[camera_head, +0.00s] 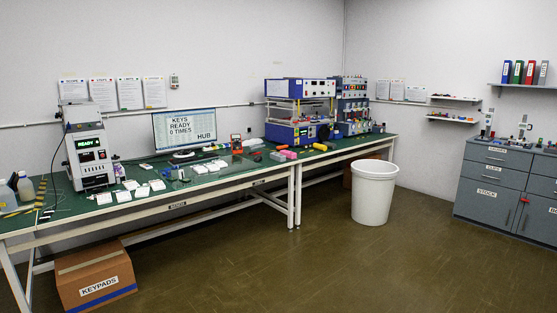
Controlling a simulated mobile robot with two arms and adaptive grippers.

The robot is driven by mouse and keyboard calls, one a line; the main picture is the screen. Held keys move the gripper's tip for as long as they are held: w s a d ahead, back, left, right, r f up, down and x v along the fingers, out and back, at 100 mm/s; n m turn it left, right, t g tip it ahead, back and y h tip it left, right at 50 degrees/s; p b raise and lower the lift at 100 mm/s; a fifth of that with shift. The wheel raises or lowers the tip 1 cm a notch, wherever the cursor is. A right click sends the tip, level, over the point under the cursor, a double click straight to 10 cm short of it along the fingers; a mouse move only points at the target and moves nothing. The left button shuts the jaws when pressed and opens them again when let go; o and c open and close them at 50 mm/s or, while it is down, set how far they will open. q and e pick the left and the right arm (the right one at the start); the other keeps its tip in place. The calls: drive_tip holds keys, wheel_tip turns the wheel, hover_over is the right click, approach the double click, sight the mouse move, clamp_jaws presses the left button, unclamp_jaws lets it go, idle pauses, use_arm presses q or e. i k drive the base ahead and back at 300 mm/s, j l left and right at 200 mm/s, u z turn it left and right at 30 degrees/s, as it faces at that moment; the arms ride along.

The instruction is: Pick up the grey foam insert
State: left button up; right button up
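I cannot make out a grey foam insert anywhere in this view. Several small white and pale pieces (157,185) lie on the green top of the long workbench (205,180), too small to tell apart. A closed-looking cardboard box (97,278) labelled KEYPADS stands on the floor under the bench's left end. A white test machine (88,157) with a display reading READY stands on the bench at the left. Neither of my grippers is in view.
Blue instruments (300,110) stand on the bench further right. A white bin (374,193) stands on the floor beside the bench. Grey cabinets (500,180) stand at the right. The brown floor (320,265) in front is clear.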

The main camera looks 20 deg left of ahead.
sight(278, 157)
drive_tip(key=i+j+u, duration=0.1)
drive_tip(key=i+u, duration=0.35)
drive_tip(key=i, duration=2.05)
drive_tip(key=i+j, duration=0.1)
drive_tip(key=i, duration=1.5)
drive_tip(key=i+z, duration=0.1)
drive_tip(key=i, duration=1.55)
